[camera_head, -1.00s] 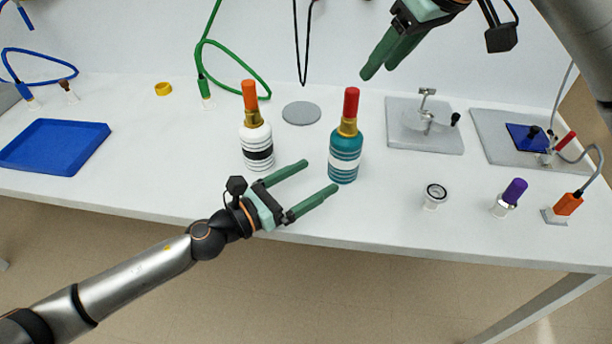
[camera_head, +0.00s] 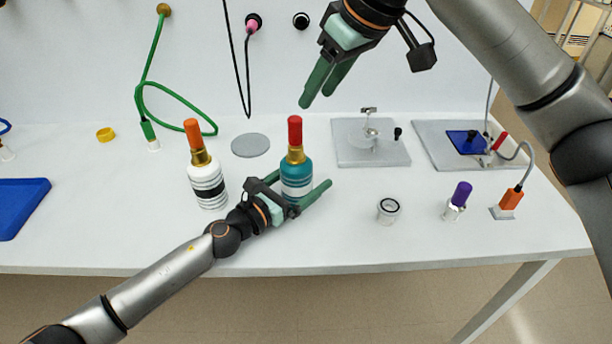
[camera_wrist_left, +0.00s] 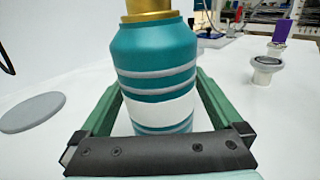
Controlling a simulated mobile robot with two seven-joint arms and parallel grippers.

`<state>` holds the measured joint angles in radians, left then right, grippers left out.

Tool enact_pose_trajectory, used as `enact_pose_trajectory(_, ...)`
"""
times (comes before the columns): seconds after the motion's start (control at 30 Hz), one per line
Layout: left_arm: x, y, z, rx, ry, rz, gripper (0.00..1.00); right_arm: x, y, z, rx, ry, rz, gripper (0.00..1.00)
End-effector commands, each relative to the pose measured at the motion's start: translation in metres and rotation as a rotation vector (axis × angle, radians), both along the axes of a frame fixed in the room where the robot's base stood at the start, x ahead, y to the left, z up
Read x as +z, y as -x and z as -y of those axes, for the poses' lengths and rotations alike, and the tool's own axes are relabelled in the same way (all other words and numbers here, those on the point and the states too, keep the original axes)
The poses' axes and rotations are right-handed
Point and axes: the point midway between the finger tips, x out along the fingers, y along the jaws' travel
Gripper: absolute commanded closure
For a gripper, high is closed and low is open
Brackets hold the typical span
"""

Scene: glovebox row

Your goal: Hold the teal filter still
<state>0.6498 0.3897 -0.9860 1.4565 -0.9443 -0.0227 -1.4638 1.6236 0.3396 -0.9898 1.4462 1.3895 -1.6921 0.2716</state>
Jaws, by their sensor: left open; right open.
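The teal filter (camera_head: 297,170) stands upright on the white table, with a gold neck and a red cap. It has white and grey bands. My left gripper (camera_head: 303,187) is open, low at the table, with its fingers on either side of the filter. In the left wrist view the teal filter (camera_wrist_left: 158,75) rises between the two green fingers of my left gripper (camera_wrist_left: 158,105); whether either finger touches it I cannot tell. My right gripper (camera_head: 318,88) hangs above and behind the red cap, empty, its fingers close together in this view but slightly apart.
A white filter with an orange cap (camera_head: 207,184) stands just left of the teal one. A grey disc (camera_head: 250,146) lies behind them. A grey plate with a fixture (camera_head: 346,155), a small white jar (camera_head: 388,215) and a purple-capped piece (camera_head: 458,197) are to the right.

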Motion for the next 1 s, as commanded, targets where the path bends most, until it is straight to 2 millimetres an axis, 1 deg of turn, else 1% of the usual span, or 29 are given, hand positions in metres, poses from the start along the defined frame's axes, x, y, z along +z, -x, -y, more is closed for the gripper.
enact_pose_trajectory(0.13,0.0004,-0.0036,0.0036,0.0,0.0,0.0,0.0,0.0,0.0001,-0.0001,0.0,0.0,0.0,0.5)
enact_pose_trajectory(0.37,0.0004,-0.0038,0.0037,0.0,0.0,0.0,0.0,0.0,0.0,-0.0001,0.0,0.0,0.0,0.5)
enact_pose_trajectory(0.47,0.0003,-0.0037,0.0035,0.0,0.0,0.0,0.1,0.0,0.0,-0.0001,0.0,0.0,0.0,0.5)
enact_pose_trajectory(1.0,-0.0001,-0.0035,0.0033,0.0,0.0,0.0,0.71,0.0,0.0001,-0.0001,0.0,0.0,0.0,0.5)
